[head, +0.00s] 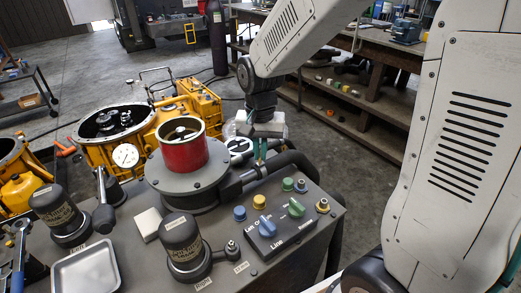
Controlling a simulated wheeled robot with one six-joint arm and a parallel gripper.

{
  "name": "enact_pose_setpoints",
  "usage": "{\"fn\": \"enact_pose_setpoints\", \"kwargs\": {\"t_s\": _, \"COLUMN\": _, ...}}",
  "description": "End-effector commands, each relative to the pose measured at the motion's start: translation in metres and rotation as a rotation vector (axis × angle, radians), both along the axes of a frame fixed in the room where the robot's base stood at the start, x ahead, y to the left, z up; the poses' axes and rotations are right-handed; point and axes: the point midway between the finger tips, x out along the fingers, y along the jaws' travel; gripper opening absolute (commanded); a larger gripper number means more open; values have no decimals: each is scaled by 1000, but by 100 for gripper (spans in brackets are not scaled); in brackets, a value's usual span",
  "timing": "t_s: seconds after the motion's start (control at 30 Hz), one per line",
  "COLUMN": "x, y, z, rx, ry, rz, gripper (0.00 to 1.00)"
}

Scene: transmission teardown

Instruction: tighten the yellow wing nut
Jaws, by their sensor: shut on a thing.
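My gripper (260,158) is at the end of the arm, pointing down behind the control panel and right of the red cylinder. Its teal fingers are close together on something too small to make out. I cannot tell whether this is the yellow wing nut. A yellow knob (259,202) sits at the panel's back edge, below and apart from the gripper. A brass-yellow fitting (322,205) stands at the panel's right end, also apart from the gripper. Neither shows clear wings.
The control panel (278,243) has blue and green knobs. The red cylinder (184,152) stands on a grey flange. Black capped cylinders (181,237) and a metal tray (86,272) are at left. Black hoses run near the gripper. Yellow housings (190,100) stand behind.

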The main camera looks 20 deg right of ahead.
Motion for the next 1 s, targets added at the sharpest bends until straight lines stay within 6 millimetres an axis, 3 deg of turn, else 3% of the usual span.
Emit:
{"fn": "enact_pose_setpoints", "kwargs": {"t_s": 0.6, "x": 0, "y": 0, "z": 1, "rx": 1, "ry": -2, "rz": -568, "gripper": 0}}
{"fn": "enact_pose_setpoints", "kwargs": {"t_s": 1.0, "x": 1, "y": 1, "z": 1, "rx": 1, "ry": -2, "rz": -803, "gripper": 0}}
